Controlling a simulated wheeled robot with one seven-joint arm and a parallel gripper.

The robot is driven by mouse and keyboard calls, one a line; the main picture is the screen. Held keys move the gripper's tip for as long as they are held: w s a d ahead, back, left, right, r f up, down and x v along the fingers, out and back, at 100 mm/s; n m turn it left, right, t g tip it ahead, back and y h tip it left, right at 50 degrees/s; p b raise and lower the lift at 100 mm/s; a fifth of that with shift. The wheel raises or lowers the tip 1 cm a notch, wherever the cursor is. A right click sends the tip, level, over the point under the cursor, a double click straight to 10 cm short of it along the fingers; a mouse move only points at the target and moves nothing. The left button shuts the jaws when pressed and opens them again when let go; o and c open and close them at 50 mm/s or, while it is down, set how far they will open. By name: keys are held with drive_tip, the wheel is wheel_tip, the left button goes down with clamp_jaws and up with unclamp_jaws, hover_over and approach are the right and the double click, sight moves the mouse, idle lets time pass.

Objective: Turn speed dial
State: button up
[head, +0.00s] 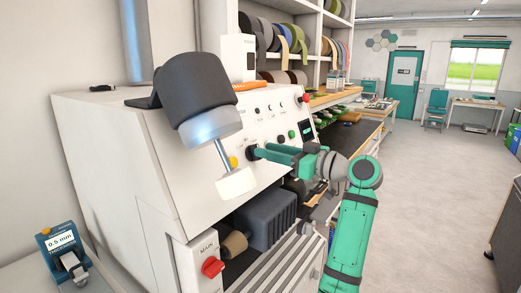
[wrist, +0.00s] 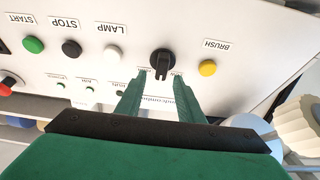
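The speed dial (wrist: 162,63) is a black round knob with a raised grip bar on the white control panel, between the white LAMP button and the yellow BRUSH button. My gripper (wrist: 160,77) is open and empty. Its two green fingers point at the dial, one tip to each side of its lower edge in the wrist view. I cannot tell whether they touch it. The dial's label is partly hidden by the fingers. In the head view, my gripper (head: 264,150) reaches the panel from the right, with the dark dial (head: 252,152) at its tips.
The green START button (wrist: 33,44), black STOP button (wrist: 71,48), white LAMP button (wrist: 113,53) and yellow BRUSH button (wrist: 207,67) flank the dial. A lamp with a dark hood (head: 196,84) stands out in front of the panel. A red MAIN switch (head: 212,267) sits below.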

drive_tip(key=shift+x, duration=1.45)
drive_tip(key=shift+s+a, duration=0.1)
clamp_jaws()
drive_tip(key=shift+m, duration=0.4)
drive_tip(key=shift+f+m+t+h, duration=0.1)
drive_tip(key=shift+m+t+h, duration=0.45)
drive_tip(key=shift+m, duration=1.15)
drive_tip(key=shift+m+t+h, duration=0.25)
drive_tip(key=shift+m+h, duration=0.55)
drive_tip(key=shift+m, duration=0.9)
drive_tip(key=shift+f+m+t+h, duration=0.1)
drive_tip(key=shift+m+t+h, duration=0.45)
drive_tip(key=shift+m, duration=1.15)
drive_tip(key=shift+w+d+m, duration=0.25)
drive_tip(key=shift+m, duration=0.05)
